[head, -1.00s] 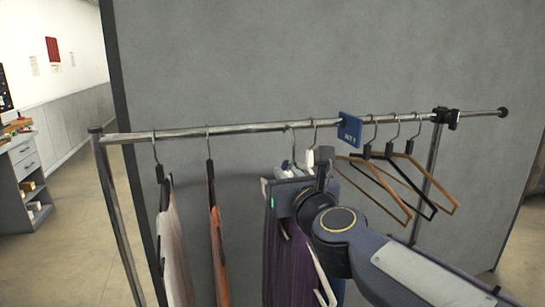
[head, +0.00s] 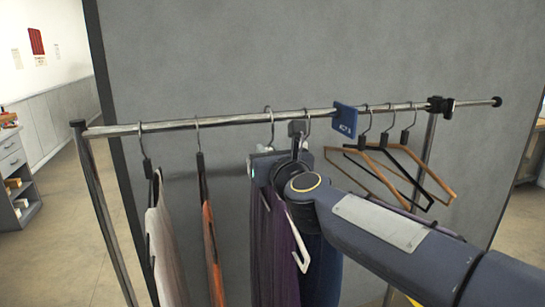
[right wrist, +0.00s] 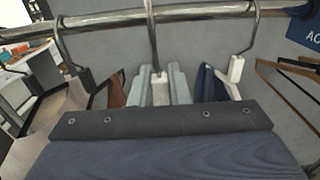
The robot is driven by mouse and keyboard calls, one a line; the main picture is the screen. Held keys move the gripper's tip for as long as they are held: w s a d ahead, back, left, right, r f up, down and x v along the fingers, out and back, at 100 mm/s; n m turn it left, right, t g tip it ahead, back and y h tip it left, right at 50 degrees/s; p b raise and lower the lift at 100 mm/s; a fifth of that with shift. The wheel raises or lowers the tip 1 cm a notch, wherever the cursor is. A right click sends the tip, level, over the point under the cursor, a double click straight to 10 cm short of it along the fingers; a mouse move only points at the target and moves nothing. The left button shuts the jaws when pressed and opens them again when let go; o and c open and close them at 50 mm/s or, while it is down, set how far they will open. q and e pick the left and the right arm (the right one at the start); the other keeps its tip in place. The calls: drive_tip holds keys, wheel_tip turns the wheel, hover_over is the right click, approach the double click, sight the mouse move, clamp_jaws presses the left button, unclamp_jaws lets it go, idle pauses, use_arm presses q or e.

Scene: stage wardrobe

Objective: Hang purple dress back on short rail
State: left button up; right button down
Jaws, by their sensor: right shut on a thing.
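The purple dress (head: 267,255) hangs from a hanger whose metal hook (head: 270,122) reaches up to the short rail (head: 235,121). My right gripper (right wrist: 160,88) is shut on the neck of this hanger, just below the hook, between its two grey-green fingers. In the head view the gripper body (head: 268,165) hides the dress's top. In the right wrist view the hook (right wrist: 153,35) overlaps the rail (right wrist: 190,12); I cannot tell whether its weight rests there. My left gripper is not in view.
A blue garment (head: 322,275) hangs close on the right. An orange garment (head: 212,250) and a pale garment (head: 165,260) hang to the left. A blue sign (head: 345,119) and several empty hangers (head: 420,187) are farther right. A grey panel (head: 230,60) stands behind.

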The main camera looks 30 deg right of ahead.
drive_tip(key=shift+x, duration=1.35)
drive_tip(key=shift+r, duration=0.25)
drive_tip(key=shift+w, duration=0.1)
drive_tip(key=shift+p+x, duration=0.35)
drive_tip(key=shift+x, duration=3.15)
drive_tip(key=shift+d, duration=0.1)
drive_tip(key=shift+f+b, duration=0.2)
drive_tip(key=shift+b, duration=0.1)
drive_tip(key=shift+f+b, duration=1.6)
drive_tip(key=shift+b, duration=0.1)
